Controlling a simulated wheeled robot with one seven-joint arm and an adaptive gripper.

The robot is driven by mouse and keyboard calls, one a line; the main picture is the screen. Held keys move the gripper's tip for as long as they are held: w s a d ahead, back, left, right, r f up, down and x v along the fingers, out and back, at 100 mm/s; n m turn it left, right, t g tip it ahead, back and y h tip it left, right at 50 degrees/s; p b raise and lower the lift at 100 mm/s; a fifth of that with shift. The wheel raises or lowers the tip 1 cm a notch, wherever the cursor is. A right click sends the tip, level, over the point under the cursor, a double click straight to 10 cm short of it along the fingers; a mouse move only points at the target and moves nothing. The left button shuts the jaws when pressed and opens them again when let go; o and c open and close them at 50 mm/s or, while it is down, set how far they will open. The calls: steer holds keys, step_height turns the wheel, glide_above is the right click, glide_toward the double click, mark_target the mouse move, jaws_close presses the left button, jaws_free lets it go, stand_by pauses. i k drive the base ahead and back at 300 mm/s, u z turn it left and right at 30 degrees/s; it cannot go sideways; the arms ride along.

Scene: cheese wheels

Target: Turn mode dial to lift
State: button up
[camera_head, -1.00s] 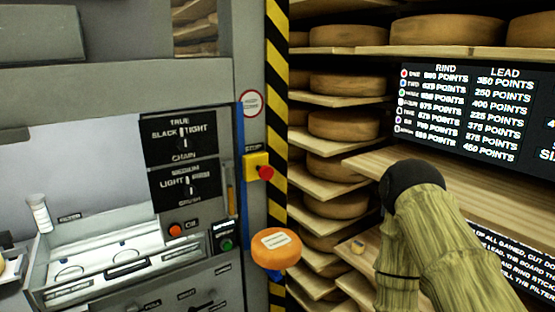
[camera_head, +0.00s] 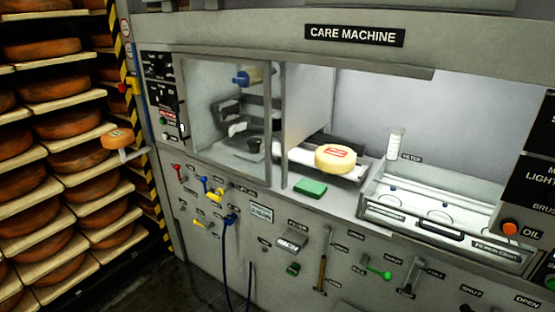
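The care machine (camera_head: 340,90) fills the middle and right of the view under its black name sign. I cannot pick out a dial with a readable "mode" or "lift" label. A black control panel (camera_head: 158,66) with small dials and tiny markings is on the machine's left post. Part of another black panel (camera_head: 527,186), with "LIGHT" and "BRUSH" wording, is cut off at the right edge. Several levers line the lower front, including a green-handled lever (camera_head: 378,272) and a yellow lever (camera_head: 214,195). My gripper is not in view.
A pale cheese wheel (camera_head: 335,158) with a red label sits inside the machine's open bay. A green block (camera_head: 310,187) lies on its ledge, left of a filter tray (camera_head: 435,205). Shelves of cheese wheels (camera_head: 62,122) stand at left.

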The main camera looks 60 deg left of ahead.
mark_target(154, 69)
steer(key=u, duration=2.05)
steer(key=k, duration=0.4)
steer(key=u, duration=1.7)
steer(key=i, duration=2.05)
steer(key=z, duration=0.5)
